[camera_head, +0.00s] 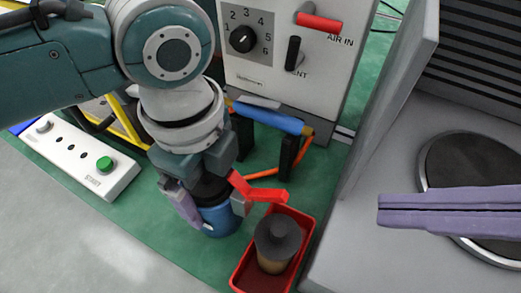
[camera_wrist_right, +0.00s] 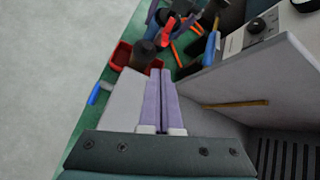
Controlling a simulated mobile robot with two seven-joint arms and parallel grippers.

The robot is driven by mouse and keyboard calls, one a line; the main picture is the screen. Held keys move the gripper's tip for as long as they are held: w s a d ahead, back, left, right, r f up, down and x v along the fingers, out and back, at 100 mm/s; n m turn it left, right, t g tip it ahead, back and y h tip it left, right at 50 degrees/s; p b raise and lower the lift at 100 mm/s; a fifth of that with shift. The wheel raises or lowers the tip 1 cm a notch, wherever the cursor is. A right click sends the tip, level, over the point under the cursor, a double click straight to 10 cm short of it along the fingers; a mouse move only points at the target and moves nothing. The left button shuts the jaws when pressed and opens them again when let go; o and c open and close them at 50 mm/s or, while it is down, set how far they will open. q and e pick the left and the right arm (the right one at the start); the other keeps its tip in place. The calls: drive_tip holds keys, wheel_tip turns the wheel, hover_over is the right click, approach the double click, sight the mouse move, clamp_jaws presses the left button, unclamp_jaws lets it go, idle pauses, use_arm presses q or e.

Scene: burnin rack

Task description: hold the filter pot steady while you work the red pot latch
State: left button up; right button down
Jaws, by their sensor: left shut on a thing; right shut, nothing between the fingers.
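The filter pot (camera_head: 219,222) is a blue cup with a dark top, standing at the middle of the head view. My left gripper (camera_head: 213,205) is shut around it from above, one finger on each side. The red pot latch (camera_head: 256,189) sticks out to the right of the pot, beside the left gripper; it also shows in the right wrist view (camera_wrist_right: 168,29). My right gripper (camera_head: 379,209) is shut and empty, well to the right of the latch and apart from it. Its purple fingers also show in the right wrist view (camera_wrist_right: 161,72). The gripper and arm hide much of the pot.
A red tray (camera_head: 240,279) holding a brown cylinder with a dark cap (camera_head: 277,240) stands just in front of the latch. A grey-walled unit with a round dark plate (camera_head: 455,160) is at right. A valve panel (camera_head: 270,75) stands behind; a green-button box (camera_head: 85,165) is left.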

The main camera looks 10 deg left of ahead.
sight(234, 178)
drive_tip(key=r+m, duration=0.1)
drive_tip(key=r+m+y, duration=0.1)
drive_tip(key=w+a+r+m+y, duration=0.1)
drive_tip(key=m, duration=0.1)
drive_tip(key=shift+r, duration=0.1)
drive_tip(key=x, duration=1.4)
drive_tip(key=shift+s, duration=0.1)
drive_tip(key=shift+a, duration=0.1)
drive_tip(key=shift+a+r+h, duration=0.1)
drive_tip(key=shift+a+h, duration=0.15)
drive_tip(key=shift+h, duration=0.25)
drive_tip(key=shift+a+g+h, duration=0.35)
drive_tip(key=shift+g+h, duration=0.15)
drive_tip(key=shift+h, duration=0.4)
drive_tip(key=shift+d, duration=0.1)
